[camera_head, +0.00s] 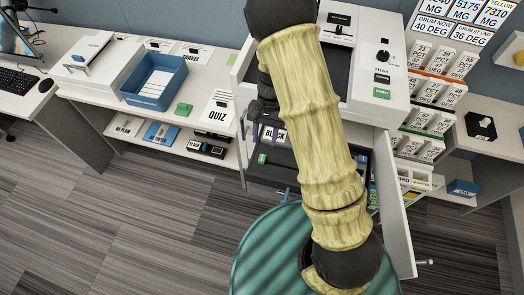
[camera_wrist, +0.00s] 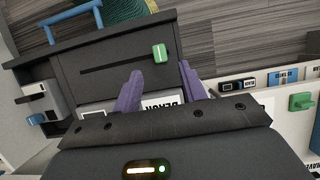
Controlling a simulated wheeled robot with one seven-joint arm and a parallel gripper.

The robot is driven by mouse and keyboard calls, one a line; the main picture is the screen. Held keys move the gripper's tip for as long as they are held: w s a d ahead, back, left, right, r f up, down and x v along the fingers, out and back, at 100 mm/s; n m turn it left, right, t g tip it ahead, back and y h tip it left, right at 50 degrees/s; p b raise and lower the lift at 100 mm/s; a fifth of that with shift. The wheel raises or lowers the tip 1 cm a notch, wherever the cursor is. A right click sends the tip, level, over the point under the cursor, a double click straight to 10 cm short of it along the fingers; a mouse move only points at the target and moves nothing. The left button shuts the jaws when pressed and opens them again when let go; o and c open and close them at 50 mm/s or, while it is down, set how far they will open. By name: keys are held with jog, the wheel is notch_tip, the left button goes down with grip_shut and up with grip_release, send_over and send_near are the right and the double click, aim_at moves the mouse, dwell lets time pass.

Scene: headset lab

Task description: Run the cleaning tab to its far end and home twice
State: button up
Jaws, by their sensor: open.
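The green cleaning tab (camera_wrist: 160,53) stands in a thin dark slot on the flat top of a black unit labelled BLACK (camera_wrist: 88,62). In the wrist view it is at the right end of the slot, which runs off to the left. In the head view the tab (camera_head: 262,159) is at the left of the black unit, in the open printer. My gripper (camera_wrist: 160,71) has its purple fingers spread, with the tab just beyond the tips and between their lines. I see no contact. In the head view my gripper (camera_head: 265,132) is partly hidden by my arm.
A blue handle (camera_wrist: 72,20) rises at the unit's front edge. The printer's door (camera_head: 397,205) hangs open at the right. A white shelf unit (camera_head: 215,160) with a QUIZ card (camera_head: 218,112) stands close on the left. The blue tray (camera_head: 155,82) is farther left.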

aim_at(262, 157)
jog(key=p+x, duration=0.1)
jog(key=x, duration=0.6)
grip_shut()
